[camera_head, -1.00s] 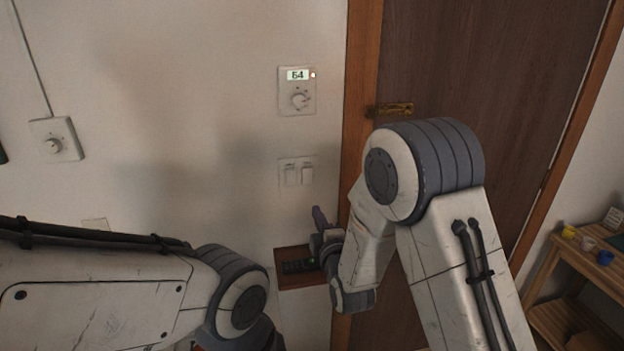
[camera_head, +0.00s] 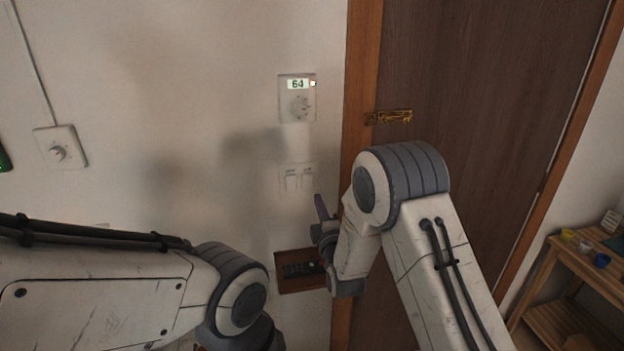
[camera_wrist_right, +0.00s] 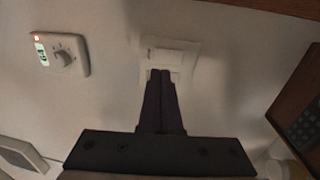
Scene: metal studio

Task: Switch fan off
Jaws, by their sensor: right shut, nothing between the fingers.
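A white wall plate with two rocker switches (camera_head: 299,179) is on the wall beside the door frame. Their labels are too small to read. In the right wrist view the same switch plate (camera_wrist_right: 172,57) is straight ahead, partly covered by my fingers. My right gripper (camera_head: 320,202) is shut and empty, with its dark fingers pointing up just below the right-hand rocker. In the wrist view the closed fingertips (camera_wrist_right: 161,74) overlap the lower part of the plate; I cannot tell whether they touch it. My left arm enters from the left, and its gripper is out of view.
A small wooden shelf (camera_head: 290,286) with a dark remote (camera_head: 299,269) is below. A brown door (camera_head: 470,90) and a wooden table (camera_head: 570,265) are at right.

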